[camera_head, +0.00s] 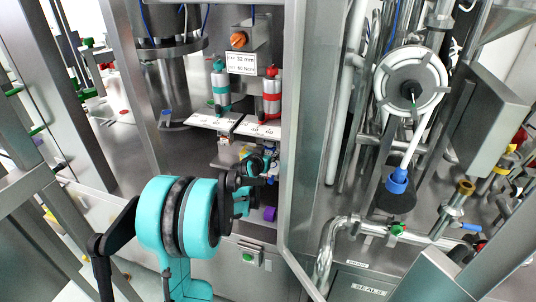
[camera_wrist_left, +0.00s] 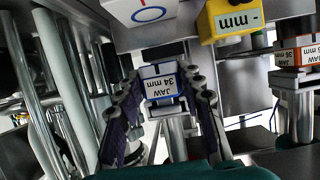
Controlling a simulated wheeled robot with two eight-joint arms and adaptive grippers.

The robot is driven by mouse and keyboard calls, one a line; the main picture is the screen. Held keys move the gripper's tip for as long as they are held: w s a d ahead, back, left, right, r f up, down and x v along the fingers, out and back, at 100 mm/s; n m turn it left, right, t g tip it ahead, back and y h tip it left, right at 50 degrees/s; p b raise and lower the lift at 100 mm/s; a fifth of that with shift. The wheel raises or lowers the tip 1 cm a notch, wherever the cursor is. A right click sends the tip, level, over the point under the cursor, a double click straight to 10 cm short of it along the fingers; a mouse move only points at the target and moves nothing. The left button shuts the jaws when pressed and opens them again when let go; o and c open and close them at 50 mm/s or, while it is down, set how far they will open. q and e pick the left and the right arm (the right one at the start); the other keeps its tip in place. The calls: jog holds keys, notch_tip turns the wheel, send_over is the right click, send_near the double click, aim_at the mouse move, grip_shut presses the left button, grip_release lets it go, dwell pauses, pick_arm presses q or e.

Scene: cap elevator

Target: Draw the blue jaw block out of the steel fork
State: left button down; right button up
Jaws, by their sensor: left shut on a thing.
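The blue jaw block (camera_wrist_left: 160,70) shows in the left wrist view, with a white label reading "JAW 34 mm". My left gripper (camera_wrist_left: 161,84) has a finger on each side of the block and is shut on it. The steel fork (camera_wrist_left: 168,108) shows partly just below the block; I cannot tell whether the block is still seated in it. In the head view my left gripper (camera_head: 262,170) is in the machine bay below the two bottle figures, and the block is mostly hidden there. My right gripper is in neither view.
An orange jaw block (camera_wrist_left: 297,53) sits in a holder to the right, and a yellow block (camera_wrist_left: 230,20) is above. In the head view a teal bottle (camera_head: 220,88) and a red bottle (camera_head: 271,95) stand over white plates (camera_head: 212,122). A steel door post (camera_head: 305,130) is close on the right.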

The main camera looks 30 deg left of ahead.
pick_arm(q)
jog(key=shift+s+d+f+m, duration=0.1)
jog(key=shift+s+d+m, duration=0.1)
jog(key=shift+s, duration=0.25)
jog(key=shift+s+d+m, duration=0.1)
jog(key=shift+s+m, duration=0.1)
jog(key=shift+s, duration=0.25)
dwell(0.5)
jog(key=shift+s+n, duration=0.3)
jog(key=shift+s, duration=0.3)
dwell(0.9)
jog(key=shift+s+d, duration=0.15)
jog(key=shift+s, duration=0.4)
jog(key=shift+s+d, duration=0.15)
jog(key=shift+s, duration=0.35)
jog(key=shift+s, duration=0.1)
jog(key=s, duration=0.2)
jog(key=s+d, duration=0.1)
jog(key=s, duration=0.1)
jog(key=shift+s+d, duration=0.1)
jog(key=shift+s, duration=0.25)
